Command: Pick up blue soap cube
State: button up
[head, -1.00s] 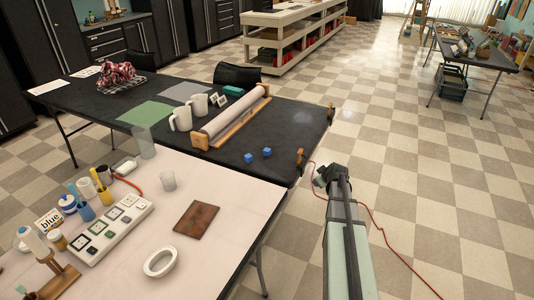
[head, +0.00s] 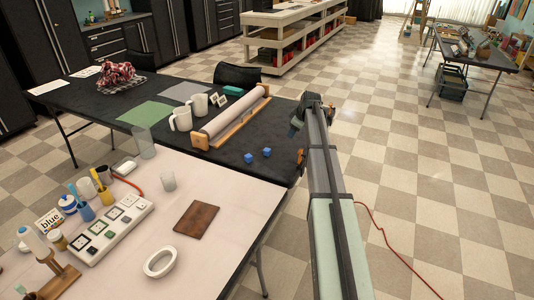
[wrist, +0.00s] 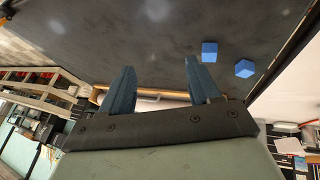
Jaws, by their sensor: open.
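Two small blue cubes lie on the black table (head: 290,118) near its front right corner. The left cube (head: 248,158) and the right cube (head: 267,152) sit a little apart. In the wrist view, one cube (wrist: 209,52) is just beyond my right finger, and the other cube (wrist: 245,68) is farther right, near the table edge. My gripper (head: 295,128) is over the right end of the black table, beyond the cubes and to their right in the head view. In the wrist view, my gripper (wrist: 158,80) has its two blue fingers spread with nothing between them.
A long roller in a wooden frame (head: 228,120) stands left of the cubes. Two white mugs (head: 182,119) are beside it. A wooden clamp (head: 301,158) is at the right table edge. The light table (head: 245,195) in front holds a brown board and a white oval ring.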

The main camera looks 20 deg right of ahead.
jog(key=w+a+r+g, duration=0.2)
jog(key=w+a+g, duration=0.4)
jog(key=a, duration=0.4)
send_over(267, 150)
jog(key=shift+n+h, duration=0.3)
jog(key=f, duration=0.9)
jog(key=shift+w+d, duration=0.35)
jog(key=shift+s+a+f, duration=0.1)
jog(key=shift+a+f, duration=0.05)
jog(key=shift+f, duration=1.1)
jog(key=shift+s+a+f, duration=0.1)
jog(key=shift+a+f, duration=0.05)
jog(key=shift+f, duration=1.1)
jog(key=c, duration=1.1)
jog(key=shift+r, duration=0.1)
